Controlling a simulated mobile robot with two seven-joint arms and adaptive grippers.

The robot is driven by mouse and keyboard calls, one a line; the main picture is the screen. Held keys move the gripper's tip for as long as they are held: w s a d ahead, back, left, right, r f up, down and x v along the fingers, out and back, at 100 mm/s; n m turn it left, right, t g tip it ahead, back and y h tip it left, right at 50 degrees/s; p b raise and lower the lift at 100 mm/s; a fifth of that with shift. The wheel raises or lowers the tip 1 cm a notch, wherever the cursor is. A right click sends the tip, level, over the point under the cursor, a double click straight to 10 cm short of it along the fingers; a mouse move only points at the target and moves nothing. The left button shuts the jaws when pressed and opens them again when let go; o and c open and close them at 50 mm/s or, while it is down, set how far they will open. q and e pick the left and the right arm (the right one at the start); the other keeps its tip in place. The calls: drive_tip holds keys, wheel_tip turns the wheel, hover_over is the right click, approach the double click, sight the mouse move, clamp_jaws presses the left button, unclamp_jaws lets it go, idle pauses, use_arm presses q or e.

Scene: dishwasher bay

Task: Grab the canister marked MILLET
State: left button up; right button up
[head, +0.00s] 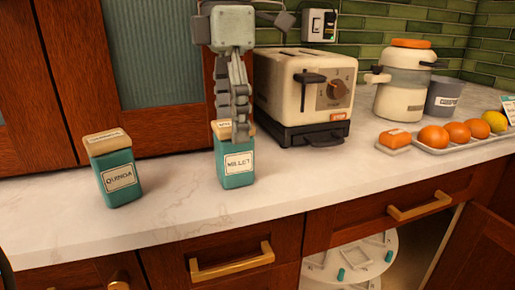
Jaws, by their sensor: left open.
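The canister marked MILLET (237,171) is teal with a pale wooden lid and a white label. It stands upright on the marble counter (170,225) in the middle of the head view. My left gripper (231,135) points down from above, its fingers over and partly in front of the canister's lid. It is open, and whether it touches the lid I cannot tell. A similar teal canister marked QUINOA (118,178) stands to the left, apart from the first. My right gripper is not in view.
A cream toaster (300,85) stands close behind and right of the MILLET canister. Further right are a jar with an orange lid (402,85), a grey canister (444,97) and a tray of fruit (455,146). The counter between the two teal canisters is clear.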

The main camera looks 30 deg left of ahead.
sight(235, 158)
use_arm(q)
drive_tip(key=shift+w+f, duration=0.1)
drive_tip(key=shift+w, duration=0.1)
drive_tip(key=shift+d+f, duration=0.1)
drive_tip(key=shift+f, duration=0.15)
drive_tip(key=f, duration=0.7)
drive_tip(key=shift+w+a+f, duration=0.1)
drive_tip(key=shift+w+a, duration=0.05)
drive_tip(key=shift+a, duration=0.15)
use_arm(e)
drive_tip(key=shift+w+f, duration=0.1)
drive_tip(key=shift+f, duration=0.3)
use_arm(q)
drive_tip(key=c, duration=1.4)
drive_tip(key=shift+c, duration=0.2)
